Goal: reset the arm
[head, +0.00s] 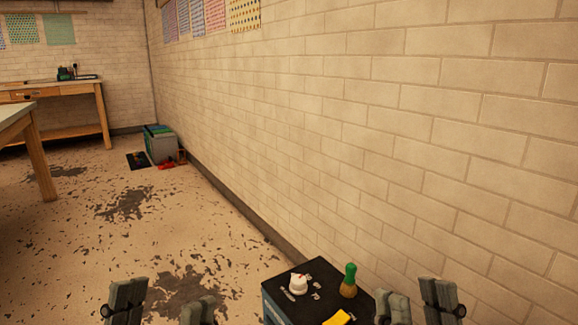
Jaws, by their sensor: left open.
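My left gripper (163,303) is at the bottom edge of the head view, left of centre. Its two grey fingers stand apart, with bare floor between them and nothing held. My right gripper (416,304) is at the bottom edge on the right, just right of a small dark-topped cabinet. The lower parts of both arms are out of view.
The dark-topped cabinet (320,277) bears a white object (298,284), a green-and-tan bottle-shaped object (348,281) and a yellow item (337,318). A brick wall (400,120) runs along the right. A grey bin (160,145) and tables stand farther back. The left floor is open.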

